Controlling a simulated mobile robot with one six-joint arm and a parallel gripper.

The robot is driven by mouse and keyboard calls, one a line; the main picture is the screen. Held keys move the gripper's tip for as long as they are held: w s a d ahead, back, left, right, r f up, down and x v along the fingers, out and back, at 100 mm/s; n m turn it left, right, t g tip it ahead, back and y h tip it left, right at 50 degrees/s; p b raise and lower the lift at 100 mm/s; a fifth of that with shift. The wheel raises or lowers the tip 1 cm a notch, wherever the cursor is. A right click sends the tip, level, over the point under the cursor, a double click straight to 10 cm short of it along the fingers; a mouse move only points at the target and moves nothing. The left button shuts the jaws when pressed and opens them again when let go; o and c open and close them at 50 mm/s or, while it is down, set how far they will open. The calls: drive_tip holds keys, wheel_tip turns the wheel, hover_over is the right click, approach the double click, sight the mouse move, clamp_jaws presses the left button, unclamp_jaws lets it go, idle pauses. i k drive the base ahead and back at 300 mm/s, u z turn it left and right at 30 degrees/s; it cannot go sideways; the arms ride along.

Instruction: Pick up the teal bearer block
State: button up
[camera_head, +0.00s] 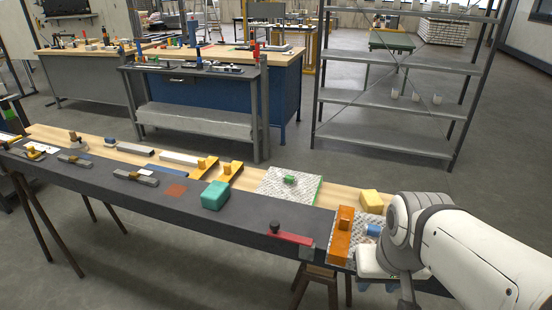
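The teal bearer block (215,195) rests on the dark top of the long bench (165,206), near the middle of its length. It is a boxy block with soft edges, and nothing touches it from above. My white arm comes in from the lower right. Its end is at the right end of the bench, well to the right of the block and apart from it. My gripper is mostly hidden by the arm, and its fingers cannot be made out.
A red-handled tool (288,236) lies right of the block, and an orange block (341,235) stands near my arm. Behind are yellow brackets (229,172), a patterned plate (289,186) and a yellow block (372,201). A grey shelf rack (400,104) stands beyond the bench.

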sight(214, 198)
drive_tip(key=z, duration=2.85)
drive_tip(key=k, duration=2.85)
drive_tip(key=u, duration=1.85)
drive_tip(key=i, duration=0.55)
drive_tip(key=z, duration=0.1)
